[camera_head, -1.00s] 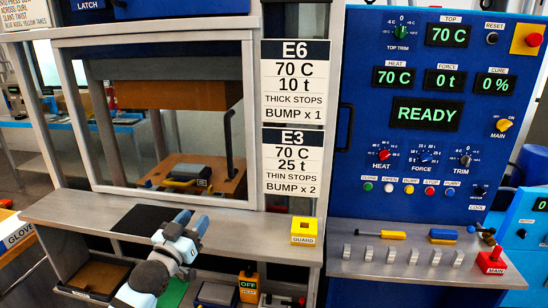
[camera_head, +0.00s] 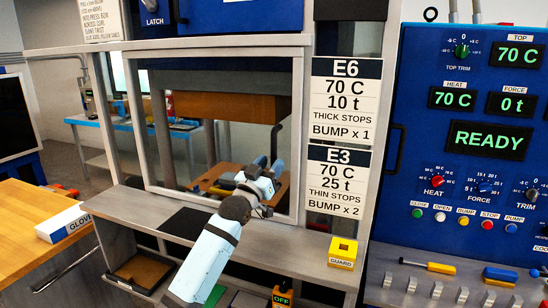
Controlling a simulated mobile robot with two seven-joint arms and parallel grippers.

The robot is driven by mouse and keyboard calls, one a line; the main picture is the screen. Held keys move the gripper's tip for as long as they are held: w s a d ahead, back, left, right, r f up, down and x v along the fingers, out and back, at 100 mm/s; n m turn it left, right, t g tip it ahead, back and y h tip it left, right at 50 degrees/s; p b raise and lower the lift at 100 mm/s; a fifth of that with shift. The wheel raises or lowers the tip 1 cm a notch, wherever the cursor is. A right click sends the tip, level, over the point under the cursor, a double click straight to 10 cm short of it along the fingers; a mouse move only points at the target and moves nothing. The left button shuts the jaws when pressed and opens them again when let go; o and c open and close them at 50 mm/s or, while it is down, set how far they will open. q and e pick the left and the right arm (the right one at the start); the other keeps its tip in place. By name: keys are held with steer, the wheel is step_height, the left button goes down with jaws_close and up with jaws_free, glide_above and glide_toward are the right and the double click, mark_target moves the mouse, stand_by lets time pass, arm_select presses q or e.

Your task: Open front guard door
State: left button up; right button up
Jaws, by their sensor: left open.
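The front guard door (camera_head: 298,110) is a grey-framed clear panel across the press opening, and it looks closed. Its dark upright handle (camera_head: 277,138) is at the right side of the panel. My right gripper is out of view.
A grey shelf (camera_head: 275,238) runs below the door, with a black mat (camera_head: 186,223) and a yellow GUARD button box (camera_head: 342,252). A blue control panel (camera_head: 470,180) reading READY stands at right. A wooden table (camera_head: 40,265) with a glove box (camera_head: 63,222) is at left.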

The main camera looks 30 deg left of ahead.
arm_select(q)
steer(key=shift+x, duration=1.15)
jaws_close()
